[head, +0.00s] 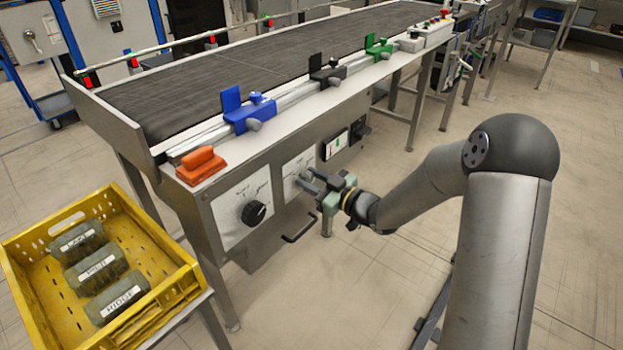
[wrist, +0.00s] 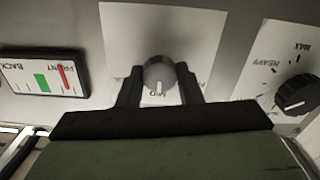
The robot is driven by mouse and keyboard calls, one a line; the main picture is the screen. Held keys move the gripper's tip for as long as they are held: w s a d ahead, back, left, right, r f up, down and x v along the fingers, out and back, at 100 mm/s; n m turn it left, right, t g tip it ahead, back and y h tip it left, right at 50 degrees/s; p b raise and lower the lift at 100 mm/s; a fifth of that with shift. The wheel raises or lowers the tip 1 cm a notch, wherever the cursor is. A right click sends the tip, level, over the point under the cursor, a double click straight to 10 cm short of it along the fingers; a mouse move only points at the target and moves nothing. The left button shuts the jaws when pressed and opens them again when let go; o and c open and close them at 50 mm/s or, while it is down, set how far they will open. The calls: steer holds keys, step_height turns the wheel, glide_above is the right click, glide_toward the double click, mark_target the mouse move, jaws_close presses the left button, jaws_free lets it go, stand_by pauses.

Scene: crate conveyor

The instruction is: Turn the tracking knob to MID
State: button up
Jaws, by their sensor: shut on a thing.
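The grey tracking knob (wrist: 159,74) sits on a white dial plate (wrist: 190,30) on the conveyor's front panel. My gripper (wrist: 159,88) is shut on it, one finger on each side. The white pointer line on the knob points down in the wrist view, towards lettering that looks like MID, partly hidden by my gripper. In the head view my gripper (head: 309,183) reaches the same plate (head: 294,165) from the right, and the knob is mostly hidden there.
A black knob (wrist: 296,94) with HEAVY and MAX marks is beside it; it also shows in the head view (head: 254,212). A FRONT/BACK gauge (wrist: 43,77) is on the other side. A handle (head: 300,228) juts out below. A yellow crate (head: 160,312) with labelled pieces stands at left.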

steer(key=o, duration=1)
steer(key=shift+c, duration=0.2)
steer(key=p+v, duration=0.1)
steer(key=v, duration=1.6)
steer(key=shift+s+d+p, duration=0.2)
steer(key=shift+p, duration=0.15)
